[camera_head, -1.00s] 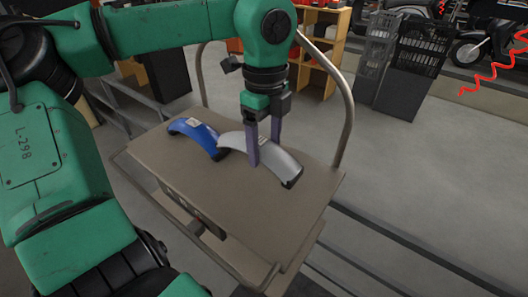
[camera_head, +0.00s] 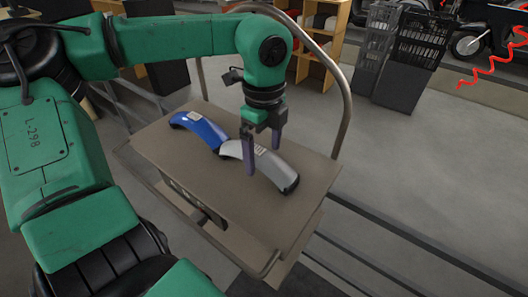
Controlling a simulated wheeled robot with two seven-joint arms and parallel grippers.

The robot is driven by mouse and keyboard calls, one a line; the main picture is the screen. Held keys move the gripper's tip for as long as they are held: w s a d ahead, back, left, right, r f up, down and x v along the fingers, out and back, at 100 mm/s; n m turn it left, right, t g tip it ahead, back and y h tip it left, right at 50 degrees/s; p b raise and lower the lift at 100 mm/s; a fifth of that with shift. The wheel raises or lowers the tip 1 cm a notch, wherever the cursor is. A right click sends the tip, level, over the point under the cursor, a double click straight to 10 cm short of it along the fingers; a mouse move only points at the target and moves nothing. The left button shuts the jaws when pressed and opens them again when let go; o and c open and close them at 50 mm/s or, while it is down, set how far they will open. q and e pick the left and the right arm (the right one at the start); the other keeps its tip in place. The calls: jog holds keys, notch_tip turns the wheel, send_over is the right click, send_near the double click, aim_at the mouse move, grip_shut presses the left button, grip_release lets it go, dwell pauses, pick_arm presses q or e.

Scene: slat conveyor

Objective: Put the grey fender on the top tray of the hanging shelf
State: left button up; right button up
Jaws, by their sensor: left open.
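The grey fender (camera_head: 283,175), a curved piece with a small white label, is on the flat top of a brown cart, its left end close to the blue fender's. My left gripper (camera_head: 263,158) points down over it, open. One finger shows in front of the fender and the other at its far side; I cannot tell whether either touches it. The near finger hides part of the fender. My right gripper is not in view. No hanging shelf can be made out.
The blue fender (camera_head: 197,128) lies to the left on the cart (camera_head: 225,205). The cart's tall bent handle (camera_head: 345,100) rises behind and right of my gripper. Black crates (camera_head: 416,45) and a wooden rack (camera_head: 322,40) stand behind. Floor to the right is open, with dark rails crossing below.

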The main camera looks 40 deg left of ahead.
aim_at(264, 155)
pick_arm(q)
notch_tip(264, 155, up, 11)
jog(key=b, duration=0.2)
jog(key=shift+r, duration=0.1)
